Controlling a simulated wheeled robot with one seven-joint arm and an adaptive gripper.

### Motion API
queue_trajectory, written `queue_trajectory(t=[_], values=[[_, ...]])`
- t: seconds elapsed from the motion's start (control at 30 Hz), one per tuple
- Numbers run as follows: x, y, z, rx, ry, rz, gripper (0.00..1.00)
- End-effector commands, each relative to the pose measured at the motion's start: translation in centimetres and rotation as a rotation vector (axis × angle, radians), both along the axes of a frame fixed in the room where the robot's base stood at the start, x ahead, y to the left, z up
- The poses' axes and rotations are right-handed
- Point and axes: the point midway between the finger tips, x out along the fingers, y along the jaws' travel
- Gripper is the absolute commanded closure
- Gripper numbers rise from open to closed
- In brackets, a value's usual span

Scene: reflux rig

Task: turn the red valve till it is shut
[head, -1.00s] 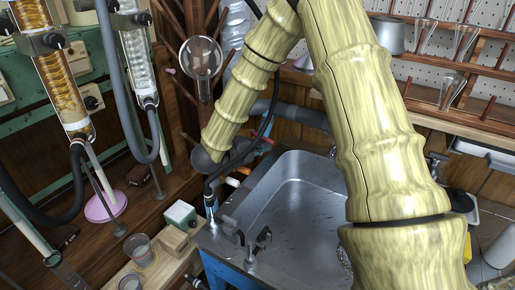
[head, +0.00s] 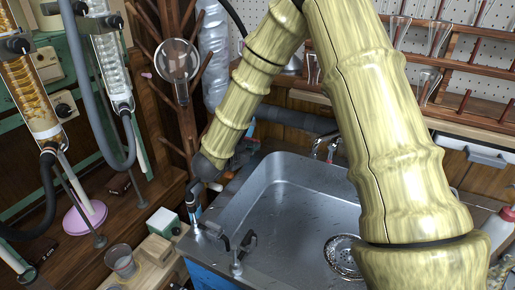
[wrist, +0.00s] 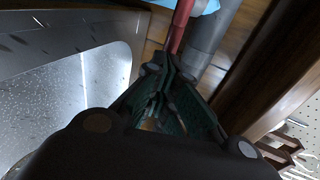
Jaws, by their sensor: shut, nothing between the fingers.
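In the wrist view, my gripper (wrist: 158,72) is shut and empty, its two dark green fingers together. A red bar (wrist: 181,24), which looks like the red valve's handle, runs up from just beyond the fingertips. The fingertips look close to its lower end; I cannot tell if they touch it. In the head view, my arm reaches down to the back left corner of the sink, and its dark end hides most of the gripper and the valve. How far the valve is turned cannot be seen.
A grey pipe (wrist: 207,38) runs close beside the red bar. Glass columns (head: 110,65) with hoses stand at left. A wooden rack (head: 185,110) stands behind.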

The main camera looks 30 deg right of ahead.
Motion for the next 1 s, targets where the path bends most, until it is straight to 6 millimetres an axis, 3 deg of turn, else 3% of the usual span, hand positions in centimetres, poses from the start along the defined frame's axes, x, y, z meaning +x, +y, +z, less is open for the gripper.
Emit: queue_trajectory(t=[0.43, 1.0], values=[[-0.5, 0.6, 0.3, 0.001, 0.000, -0.003, 1.00], [-4.9, 8.3, 3.1, -0.001, 0.001, -0.001, 1.00]])
